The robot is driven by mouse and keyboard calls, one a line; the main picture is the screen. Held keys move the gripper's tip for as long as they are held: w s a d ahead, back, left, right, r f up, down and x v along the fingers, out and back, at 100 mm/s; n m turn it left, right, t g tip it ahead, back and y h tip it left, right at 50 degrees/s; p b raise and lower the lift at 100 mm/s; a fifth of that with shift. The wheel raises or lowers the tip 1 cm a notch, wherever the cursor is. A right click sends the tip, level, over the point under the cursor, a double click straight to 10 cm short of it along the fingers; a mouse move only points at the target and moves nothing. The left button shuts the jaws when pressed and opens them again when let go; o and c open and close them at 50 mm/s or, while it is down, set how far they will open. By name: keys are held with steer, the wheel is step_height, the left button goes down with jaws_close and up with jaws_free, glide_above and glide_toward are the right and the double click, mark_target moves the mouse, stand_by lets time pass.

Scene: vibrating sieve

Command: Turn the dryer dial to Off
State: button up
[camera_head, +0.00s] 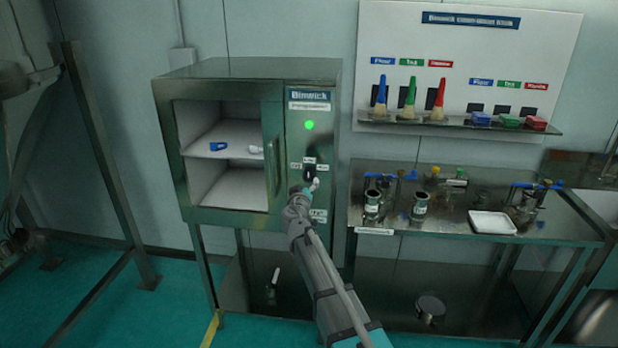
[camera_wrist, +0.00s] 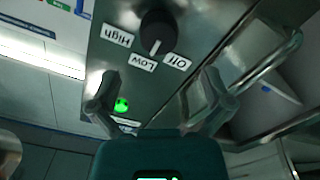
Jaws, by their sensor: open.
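The dryer (camera_head: 245,68) is a steel cabinet with a control panel on its right side. The black dial (camera_wrist: 155,31) sits on that panel, and it also shows in the head view (camera_head: 309,173). The wrist view is upside down and shows the labels High (camera_wrist: 118,36), Low (camera_wrist: 142,62) and Off (camera_wrist: 178,62) around the dial. A pale pointer mark on the dial seems to lie between Low and Off. My gripper (camera_wrist: 160,77) is open and empty, its fingers spread in front of the panel, apart from the dial. A green light (camera_wrist: 121,104) is lit.
The dryer's open-fronted chamber (camera_head: 228,185) holds a blue item (camera_head: 218,146) on its shelf. A handle (camera_head: 273,165) stands out beside the panel. To the right, a steel table (camera_head: 455,225) carries metal jars and a white tray (camera_head: 493,223).

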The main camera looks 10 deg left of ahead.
mark_target(308, 176)
steer(key=shift+w+d, duration=0.1)
steer(key=shift+w, duration=3.1)
steer(key=c, duration=1.1)
steer(key=shift+d, duration=0.1)
steer(key=shift+c, duration=0.2)
